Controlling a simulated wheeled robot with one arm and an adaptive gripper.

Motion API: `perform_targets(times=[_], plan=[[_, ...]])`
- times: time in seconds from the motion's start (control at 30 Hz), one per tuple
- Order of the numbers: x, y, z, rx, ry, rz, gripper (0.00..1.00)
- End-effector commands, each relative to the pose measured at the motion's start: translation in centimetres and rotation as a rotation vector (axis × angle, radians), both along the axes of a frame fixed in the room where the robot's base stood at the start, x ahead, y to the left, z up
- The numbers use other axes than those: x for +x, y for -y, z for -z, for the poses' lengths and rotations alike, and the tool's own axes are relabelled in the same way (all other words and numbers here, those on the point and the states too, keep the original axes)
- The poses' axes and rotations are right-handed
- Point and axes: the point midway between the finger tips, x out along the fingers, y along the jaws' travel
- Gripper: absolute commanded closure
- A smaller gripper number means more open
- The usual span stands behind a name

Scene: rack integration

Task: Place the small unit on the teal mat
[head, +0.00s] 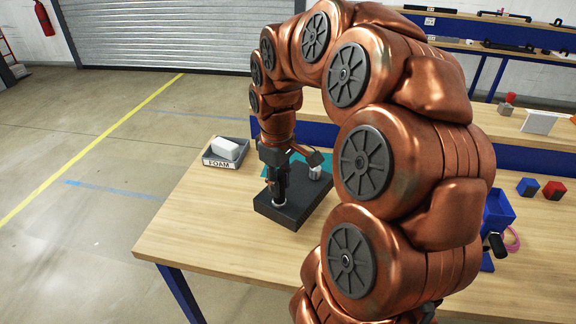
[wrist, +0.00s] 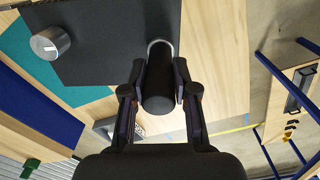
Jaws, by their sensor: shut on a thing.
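My gripper (head: 277,192) points down at the near left part of a flat black block (head: 297,208), which looks like the small unit. The wrist view shows my gripper (wrist: 158,72) shut on an upright black cylinder (wrist: 157,90) with a silver ring at its base, at the block's edge. Whether cylinder and block are one piece I cannot tell. A silver knob (wrist: 50,42) stands on the block (wrist: 105,40). The teal mat (wrist: 82,95) lies partly hidden under or behind the block; it also shows in the head view (head: 268,168). Whether the block touches the table is unclear.
A grey tray labelled FOAM (head: 222,162) holds a white piece at the table's left edge. A blue bin (head: 497,212) and red and blue cubes (head: 527,187) are on the right. The front left of the wooden table (head: 190,235) is clear.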

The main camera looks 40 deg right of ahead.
Motion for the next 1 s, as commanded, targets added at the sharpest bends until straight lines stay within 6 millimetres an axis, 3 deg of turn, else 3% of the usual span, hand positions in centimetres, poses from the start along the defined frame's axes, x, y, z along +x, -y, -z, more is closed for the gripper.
perform_targets(times=[1.0], plan=[[11.0,6.3,1.0,-0.001,-0.001,0.000,1.00]])
